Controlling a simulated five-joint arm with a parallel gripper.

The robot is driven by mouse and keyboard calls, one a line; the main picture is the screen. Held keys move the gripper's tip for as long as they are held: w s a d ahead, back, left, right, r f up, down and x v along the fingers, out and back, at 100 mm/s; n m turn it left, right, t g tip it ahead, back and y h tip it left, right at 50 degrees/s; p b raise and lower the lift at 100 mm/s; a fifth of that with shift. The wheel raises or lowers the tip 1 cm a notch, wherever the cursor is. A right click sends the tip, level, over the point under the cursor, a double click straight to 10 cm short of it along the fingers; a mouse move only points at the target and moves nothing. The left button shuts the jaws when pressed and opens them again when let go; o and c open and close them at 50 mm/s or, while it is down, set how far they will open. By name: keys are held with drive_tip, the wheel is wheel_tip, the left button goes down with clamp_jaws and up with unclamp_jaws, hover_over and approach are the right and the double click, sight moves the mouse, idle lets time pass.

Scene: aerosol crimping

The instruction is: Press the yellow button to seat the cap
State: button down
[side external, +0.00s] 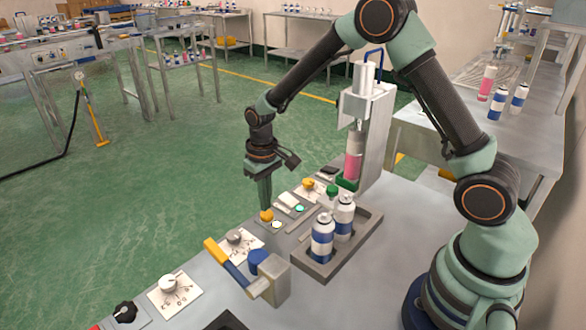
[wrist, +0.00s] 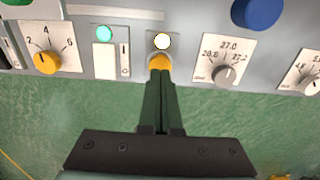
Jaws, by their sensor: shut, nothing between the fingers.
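The yellow button (side external: 266,216) is on the panel at the bench's edge, and it also shows in the wrist view (wrist: 159,62). My gripper (side external: 265,205) is shut and empty, pointing down with its tips at the button. In the wrist view the closed fingertips (wrist: 160,74) overlap the button's near side. They look to be touching it, but how far it is pressed I cannot tell. A white lamp (wrist: 162,41) beside the button is lit. The crimping press (side external: 372,125) stands farther back with a pink can (side external: 353,165) under its head. The cap itself I cannot make out.
A tray (side external: 318,268) holds two blue-and-white cans (side external: 322,238). A yellow-handled lever valve (side external: 228,264) and dial knobs (side external: 236,238) lie nearer the camera. A rocker switch (wrist: 104,60) with a green lamp and a yellow knob (wrist: 46,61) flank the button's left.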

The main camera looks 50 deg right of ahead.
sight(267, 213)
wheel_tip(267, 213, up, 9)
idle(1.0)
drive_tip(key=s+d+r+t, duration=0.1)
drive_tip(key=s+r+t, duration=0.1)
drive_tip(key=s+r, duration=0.4)
drive_tip(key=s+d+r+t, duration=0.1)
drive_tip(key=s+r+t, duration=0.2)
drive_tip(key=s, duration=0.7)
wheel_tip(267, 213, up, 3)
drive_tip(key=shift+d+f+t, duration=0.1)
drive_tip(key=shift+d+t, duration=0.15)
drive_tip(key=shift+t, duration=0.05)
